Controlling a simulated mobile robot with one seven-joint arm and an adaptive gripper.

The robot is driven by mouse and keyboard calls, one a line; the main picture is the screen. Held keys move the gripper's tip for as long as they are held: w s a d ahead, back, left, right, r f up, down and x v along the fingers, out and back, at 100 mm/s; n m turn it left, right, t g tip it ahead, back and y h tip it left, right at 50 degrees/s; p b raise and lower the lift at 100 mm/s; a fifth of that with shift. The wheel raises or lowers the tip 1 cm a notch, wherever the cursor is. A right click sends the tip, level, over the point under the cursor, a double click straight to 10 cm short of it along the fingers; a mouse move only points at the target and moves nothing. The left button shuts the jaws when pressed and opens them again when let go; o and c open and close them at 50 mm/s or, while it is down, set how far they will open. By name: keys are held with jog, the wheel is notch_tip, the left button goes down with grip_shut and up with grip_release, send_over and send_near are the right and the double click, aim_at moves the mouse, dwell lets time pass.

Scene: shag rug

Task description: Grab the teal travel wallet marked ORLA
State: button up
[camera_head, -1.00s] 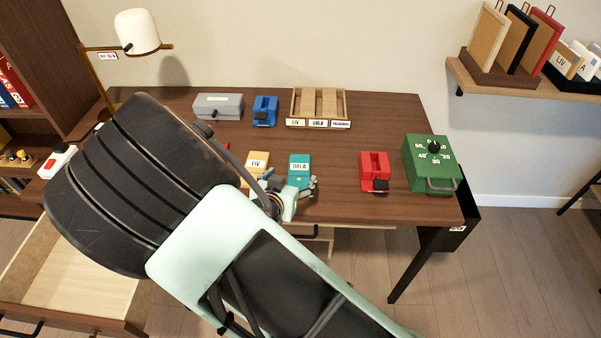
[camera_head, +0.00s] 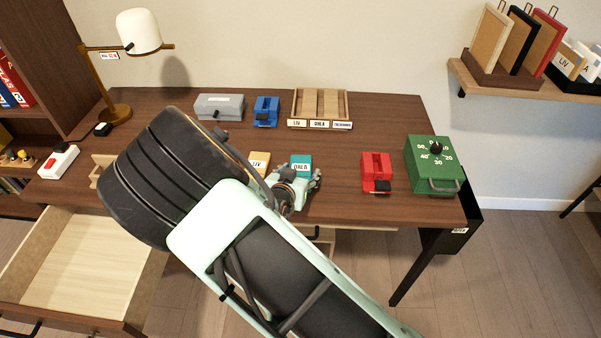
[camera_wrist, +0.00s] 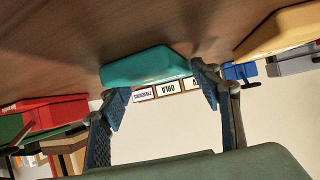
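The teal travel wallet marked ORLA (camera_head: 301,163) lies on the desk, right of a tan wallet marked LIV (camera_head: 259,162). My gripper (camera_head: 303,181) is at the wallet's near side in the head view. In the wrist view the teal wallet (camera_wrist: 148,67) shows ahead, between the two fingertips of my gripper (camera_wrist: 161,82). The fingers are spread apart and nothing is clamped between them. Whether a fingertip touches the wallet is unclear. My arm hides part of the desk.
A red block-like device (camera_head: 375,172) and a green timer box (camera_head: 433,163) stand to the right. A wooden organizer (camera_head: 318,104) with name labels, a blue device (camera_head: 266,111) and a grey box (camera_head: 219,107) stand behind. An open drawer (camera_head: 70,270) juts out at lower left.

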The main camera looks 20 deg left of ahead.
jog(key=c, duration=0.9)
jog(key=shift+c, duration=0.2)
